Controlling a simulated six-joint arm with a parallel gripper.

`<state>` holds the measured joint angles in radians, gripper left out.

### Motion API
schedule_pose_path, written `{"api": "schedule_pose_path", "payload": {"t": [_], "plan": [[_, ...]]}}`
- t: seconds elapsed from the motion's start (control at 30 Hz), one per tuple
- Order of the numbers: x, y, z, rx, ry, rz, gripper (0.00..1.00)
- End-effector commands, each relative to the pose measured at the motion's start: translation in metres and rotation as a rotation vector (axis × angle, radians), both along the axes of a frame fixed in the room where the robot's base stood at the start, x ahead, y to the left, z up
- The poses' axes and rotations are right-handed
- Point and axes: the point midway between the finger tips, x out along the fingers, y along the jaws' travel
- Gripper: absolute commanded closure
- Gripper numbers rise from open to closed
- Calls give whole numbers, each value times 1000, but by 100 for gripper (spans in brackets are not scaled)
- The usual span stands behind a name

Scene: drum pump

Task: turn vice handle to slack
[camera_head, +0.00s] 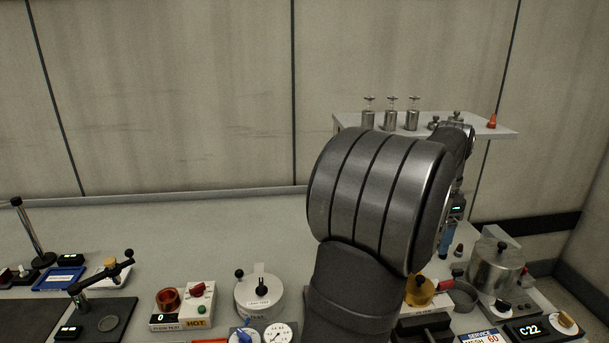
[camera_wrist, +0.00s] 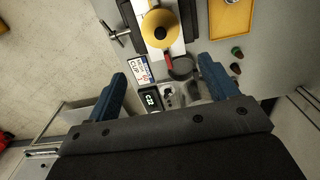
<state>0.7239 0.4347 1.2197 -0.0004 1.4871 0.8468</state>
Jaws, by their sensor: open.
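The vice shows at the top of the wrist view, with dark jaws (camera_wrist: 188,18) on either side of a round yellow-brass thing (camera_wrist: 160,28). The vice handle (camera_wrist: 119,38) is a thin metal crossbar with dark ends, sticking out on the vice's left side. In the head view the dark vice body (camera_head: 424,326) is at the bottom, partly cut off and beside my arm. My gripper (camera_wrist: 163,86) is open, with two blue fingers wide apart and nothing between them touching them. It is apart from the handle, which lies beyond the left finger.
A small pan (camera_wrist: 181,68) with a red handle lies close to the vice. A yellow tray (camera_wrist: 230,30) is at the upper right. A display box (camera_wrist: 150,99) shows between the fingers. In the head view, a steel pot (camera_head: 494,270) stands right of the vice and a shelf (camera_head: 480,129) holds weights.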

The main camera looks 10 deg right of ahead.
Motion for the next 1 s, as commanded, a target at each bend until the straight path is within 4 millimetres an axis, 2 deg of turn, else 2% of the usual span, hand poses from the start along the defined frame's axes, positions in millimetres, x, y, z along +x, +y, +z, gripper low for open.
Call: {"api": "schedule_pose_path", "payload": {"t": [0.03,0.23,0.37,0.5,0.6,0.7,0.83,1.0], "plan": [[0,0,0,0,0,0,31],[-5,-2,-2,2,-5,-4,69],[-38,-14,-17,10,-35,-25,69],[-93,-25,-44,13,-91,-59,69],[-126,-28,-60,6,-127,-83,69],[-149,-27,-73,-2,-150,-100,69],[-160,-27,-81,-8,-164,-109,69],[-158,-26,-99,-6,-163,-107,69]]}}
